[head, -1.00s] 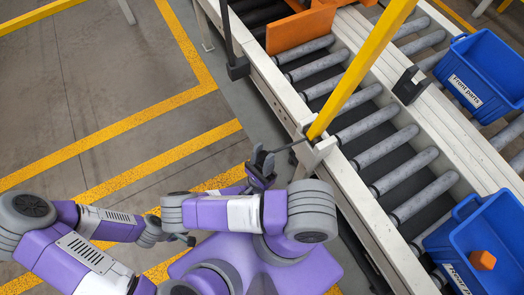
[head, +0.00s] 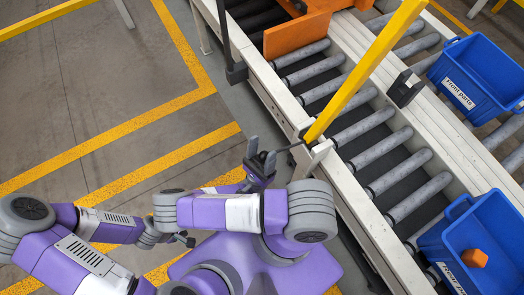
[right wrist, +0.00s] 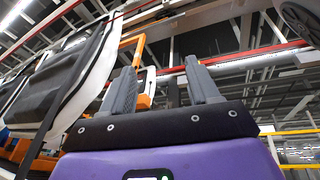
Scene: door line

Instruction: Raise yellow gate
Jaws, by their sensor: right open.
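The yellow gate (head: 365,70) is a long yellow bar. It slants from its mount (head: 314,150) on the conveyor's near rail up to the right and out of the top of the head view. It appears to stand up from its mount rather than lie across the rollers. A short dark lever (head: 292,146) sticks out at its foot. My right gripper (head: 262,154) is open just left of this lever, its fingers apart and apparently empty. In the right wrist view its two grey fingers (right wrist: 162,92) stand apart with nothing between them. My left gripper (head: 183,239) shows only small and dark.
The roller conveyor (head: 372,136) runs diagonally, with an orange piece (head: 297,36) on it upstream at the top. A blue bin (head: 480,72) and another blue bin (head: 450,240) holding an orange block (head: 474,258) stand to the right. The floor at left (head: 60,110) is clear, with yellow lines.

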